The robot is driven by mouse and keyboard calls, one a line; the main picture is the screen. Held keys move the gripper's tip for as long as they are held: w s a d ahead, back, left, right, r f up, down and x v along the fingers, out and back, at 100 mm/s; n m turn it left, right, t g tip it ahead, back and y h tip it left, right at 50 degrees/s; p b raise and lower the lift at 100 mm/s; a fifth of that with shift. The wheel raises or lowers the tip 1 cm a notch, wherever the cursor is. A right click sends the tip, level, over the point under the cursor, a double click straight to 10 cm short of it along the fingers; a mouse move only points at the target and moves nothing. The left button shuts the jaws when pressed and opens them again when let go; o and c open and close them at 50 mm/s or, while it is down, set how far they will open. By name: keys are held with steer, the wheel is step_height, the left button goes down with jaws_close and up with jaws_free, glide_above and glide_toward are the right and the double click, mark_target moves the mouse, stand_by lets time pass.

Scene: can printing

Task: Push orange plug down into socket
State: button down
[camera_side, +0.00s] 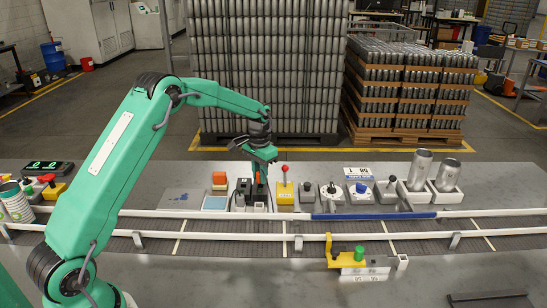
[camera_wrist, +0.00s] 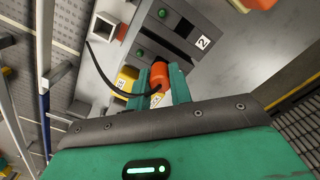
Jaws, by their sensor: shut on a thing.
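The orange plug (camera_wrist: 159,74) sits between the two teal fingers of my gripper (camera_wrist: 160,88) in the wrist view, with a black cable curving away from it. My gripper is shut on it. In the side view my gripper (camera_side: 260,192) points down at the dark socket unit (camera_side: 242,190), among the row of stations behind the conveyor. The plug's lower end is hidden, so I cannot tell how far it is in.
A yellow station with a red-knobbed lever (camera_side: 285,190) stands close on the right. An orange block (camera_side: 219,178) above a pale blue pad (camera_side: 215,203) is on the left. The conveyor (camera_side: 220,227) with white rails runs in front. Two metal cans (camera_side: 420,170) stand farther right.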

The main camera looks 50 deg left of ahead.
steer(key=shift+f, duration=0.8)
steer(key=c, duration=1.2)
jaws_free()
steer(key=shift+r, duration=0.1)
steer(key=shift+r, duration=3.8)
